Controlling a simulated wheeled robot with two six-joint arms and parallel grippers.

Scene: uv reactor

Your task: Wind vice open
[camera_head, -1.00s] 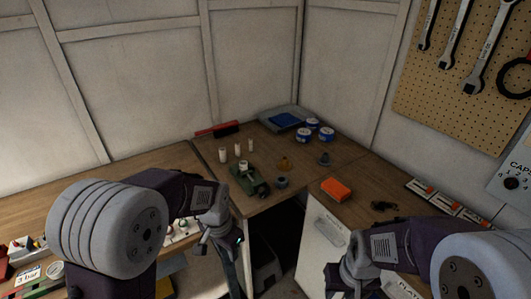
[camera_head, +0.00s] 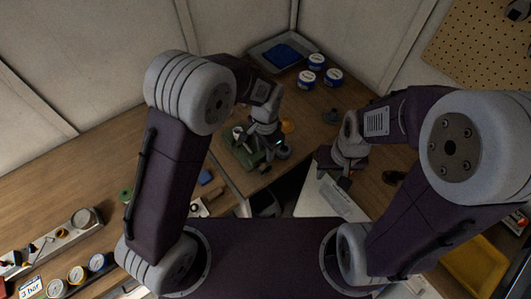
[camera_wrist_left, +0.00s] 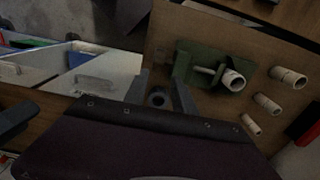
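The green vice (camera_head: 243,152) stands on the corner worktop near its front edge, partly hidden by my left arm in the head view. The left wrist view shows its green body (camera_wrist_left: 184,68) and a pale cylinder (camera_wrist_left: 234,80) at it. My left gripper (camera_head: 274,142) is over the vice's right side, pointing down. In the wrist view its two fingers (camera_wrist_left: 160,92) are apart, with a dark grey round part (camera_wrist_left: 157,99) showing between them; I cannot tell whether they touch it. My right gripper (camera_head: 338,172) hangs by the right worktop's edge; its finger opening is unclear.
Blue-and-white tins (camera_head: 316,62) and a grey tray (camera_head: 262,52) with a blue item stand at the back. An orange item (camera_head: 288,126) is close to my left gripper. A white panel (camera_head: 325,200) is below my right gripper.

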